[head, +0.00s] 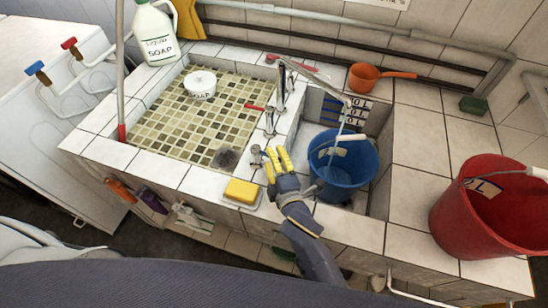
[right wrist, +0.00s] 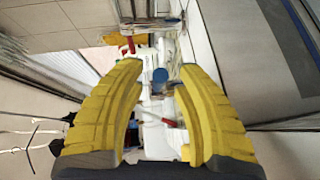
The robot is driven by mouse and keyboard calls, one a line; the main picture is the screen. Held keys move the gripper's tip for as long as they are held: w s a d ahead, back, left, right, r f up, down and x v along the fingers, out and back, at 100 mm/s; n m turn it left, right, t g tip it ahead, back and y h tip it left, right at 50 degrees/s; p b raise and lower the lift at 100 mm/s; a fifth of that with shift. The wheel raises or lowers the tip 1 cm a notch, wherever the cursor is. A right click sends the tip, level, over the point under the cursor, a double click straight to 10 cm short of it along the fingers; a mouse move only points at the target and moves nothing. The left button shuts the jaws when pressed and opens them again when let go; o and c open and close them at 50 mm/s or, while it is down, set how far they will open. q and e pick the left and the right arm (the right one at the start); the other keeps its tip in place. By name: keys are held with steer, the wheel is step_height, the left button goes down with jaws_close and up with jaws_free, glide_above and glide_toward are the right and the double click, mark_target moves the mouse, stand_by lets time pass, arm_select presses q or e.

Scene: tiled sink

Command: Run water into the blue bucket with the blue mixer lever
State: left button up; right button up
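The blue bucket (head: 343,170) stands upright in the right-hand basin, with a white grip on its handle. A metal spout (head: 318,86) reaches over it. A thin pale line runs down from the spout end into the bucket; I cannot tell whether it is water. Red levers (head: 257,108) show at the taps, but I cannot make out a blue mixer lever there. My right gripper (head: 272,158) is left of the bucket, beside a small round metal fitting (head: 257,153). In the right wrist view its yellow fingers (right wrist: 160,75) are apart, with nothing clearly held. My left gripper is not in view.
A yellow sponge (head: 241,191) lies on the front ledge. A red bucket (head: 491,208) stands at the right. An orange dipper (head: 366,77) and soap bottle (head: 154,34) are behind.

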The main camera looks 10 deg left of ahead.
steer(key=shift+v, duration=6.05)
